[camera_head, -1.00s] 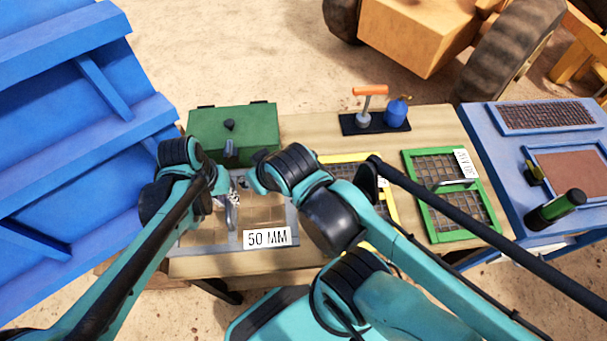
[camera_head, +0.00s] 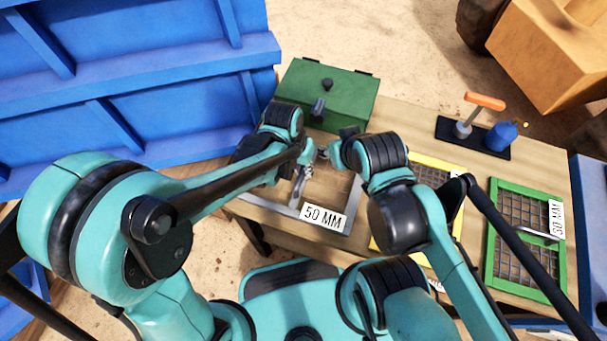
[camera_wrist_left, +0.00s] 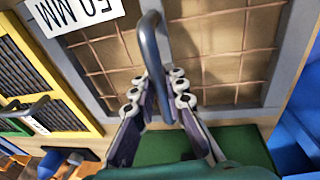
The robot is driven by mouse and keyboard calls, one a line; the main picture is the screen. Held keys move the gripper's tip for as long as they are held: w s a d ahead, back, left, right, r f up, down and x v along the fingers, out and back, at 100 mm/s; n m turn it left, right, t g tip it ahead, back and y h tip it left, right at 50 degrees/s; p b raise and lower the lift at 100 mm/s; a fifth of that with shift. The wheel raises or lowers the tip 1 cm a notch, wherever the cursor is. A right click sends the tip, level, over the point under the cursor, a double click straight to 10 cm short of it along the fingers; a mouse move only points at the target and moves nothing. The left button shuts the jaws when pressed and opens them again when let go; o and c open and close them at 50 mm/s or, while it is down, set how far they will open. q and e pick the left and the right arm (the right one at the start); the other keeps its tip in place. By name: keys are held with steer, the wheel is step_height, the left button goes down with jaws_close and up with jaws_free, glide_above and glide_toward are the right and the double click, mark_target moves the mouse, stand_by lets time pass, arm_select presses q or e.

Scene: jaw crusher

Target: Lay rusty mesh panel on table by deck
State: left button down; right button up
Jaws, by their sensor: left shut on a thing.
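A grey-framed panel (camera_head: 346,222) with thin rusty-brown mesh and a "50 MM" label lies at the left end of the wooden table (camera_head: 400,112). It also fills much of the left wrist view (camera_wrist_left: 225,50). My left gripper (camera_head: 301,178) is over the panel. In the left wrist view its fingers (camera_wrist_left: 160,92) are shut around the panel's dark bar handle (camera_wrist_left: 150,45). My right gripper (camera_head: 335,154) is close beside it over the panel, and its fingers are too small and covered to read. The blue deck (camera_head: 588,190) shows only at the right edge.
A green box (camera_head: 330,95) stands behind the panel. A yellow-framed panel (camera_head: 455,217) and a green-framed panel (camera_head: 495,268) lie to the right. A black tray with an orange-handled tool (camera_head: 472,115) stands at the back. A blue ribbed wall (camera_head: 130,90) rises at left.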

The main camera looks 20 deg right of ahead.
arm_select(q)
steer(key=shift+f+b, duration=0.35)
steer(key=shift+f, duration=0.8)
steer(key=shift+f, duration=0.1)
steer(key=c, duration=1.6)
jaws_free()
steer(key=shift+o, duration=0.2)
step_height(320, 180, up, 12)
steer(key=a+p, duration=0.2)
steer(key=p, duration=0.2)
steer(key=shift+p, duration=0.4)
steer(key=shift+a, duration=0.1)
